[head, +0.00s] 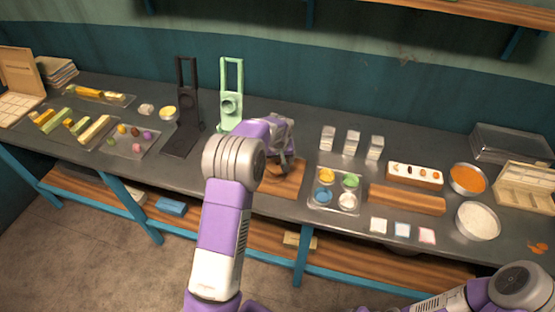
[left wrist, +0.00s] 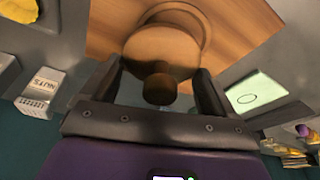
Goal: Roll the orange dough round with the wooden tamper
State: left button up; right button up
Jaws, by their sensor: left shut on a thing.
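In the left wrist view the wooden tamper (left wrist: 163,48) has a broad round disc and a darker knob handle. My left gripper (left wrist: 160,92) has its fingers on either side of the knob. The tamper is over a wooden board (left wrist: 248,30), and a round orange-brown rim (left wrist: 196,18) shows just beyond the disc; I cannot tell whether this is the orange dough or part of the board.
A green press (head: 231,100) and a black press (head: 186,118) stand left of the board. A tray of coloured cups (head: 334,203) is close on the right, with small cartons (head: 351,142) behind. A bowl of orange stuff (head: 468,178) and a white-filled bowl (head: 477,221) stand farther right.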

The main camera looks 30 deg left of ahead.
pick_arm(q)
jog(key=shift+r+p, duration=2.7)
jog(key=shift+r, duration=1.35)
